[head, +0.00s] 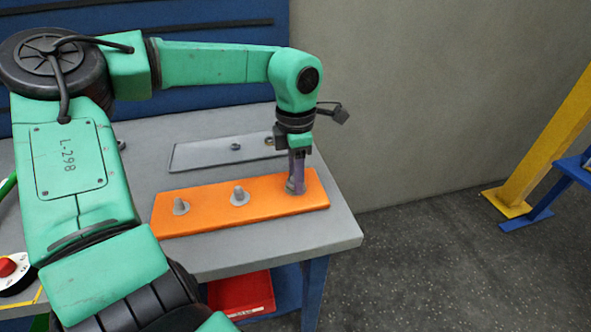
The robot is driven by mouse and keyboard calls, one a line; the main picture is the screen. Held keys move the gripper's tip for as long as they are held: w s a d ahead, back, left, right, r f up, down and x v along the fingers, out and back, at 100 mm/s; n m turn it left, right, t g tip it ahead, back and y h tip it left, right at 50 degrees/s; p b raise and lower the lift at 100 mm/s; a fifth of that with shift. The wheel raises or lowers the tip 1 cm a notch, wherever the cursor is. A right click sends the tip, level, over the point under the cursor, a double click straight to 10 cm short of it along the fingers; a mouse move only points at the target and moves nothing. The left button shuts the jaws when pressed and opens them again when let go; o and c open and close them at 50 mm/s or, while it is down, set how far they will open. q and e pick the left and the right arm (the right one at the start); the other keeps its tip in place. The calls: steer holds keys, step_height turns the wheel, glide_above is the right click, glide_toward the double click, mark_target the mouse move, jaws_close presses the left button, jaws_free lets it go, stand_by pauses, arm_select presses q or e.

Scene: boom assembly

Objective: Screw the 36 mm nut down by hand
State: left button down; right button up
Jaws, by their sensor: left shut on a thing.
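An orange block (215,219) lies on the table and carries upright grey studs. The left stud (181,207) and the middle stud (239,197) each stand on a wider round base. My left gripper (295,187) points straight down at the block's right end, around the third stud position. It is shut on what seems to be the nut, which the fingers mostly hide. I cannot tell the nut's size or how far down the thread it sits. My right gripper is not in view.
A grey flat tray (200,156) behind the block holds a small dark nut (235,146) and another small part (268,141) near its right end. A red bin (240,296) sits below the grey table (335,228). A red button (8,267) is at far left. A yellow post (550,140) stands right.

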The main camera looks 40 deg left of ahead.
arm_select(q)
steer(key=shift+r+m+p, duration=0.15)
steer(key=shift+m+p, duration=0.3)
steer(key=shift+m, duration=2.55)
steer(key=m+p, duration=0.1)
steer(key=m, duration=0.1)
steer(key=shift+m, duration=0.3)
steer(key=m, duration=0.3)
steer(key=shift+f, duration=0.2)
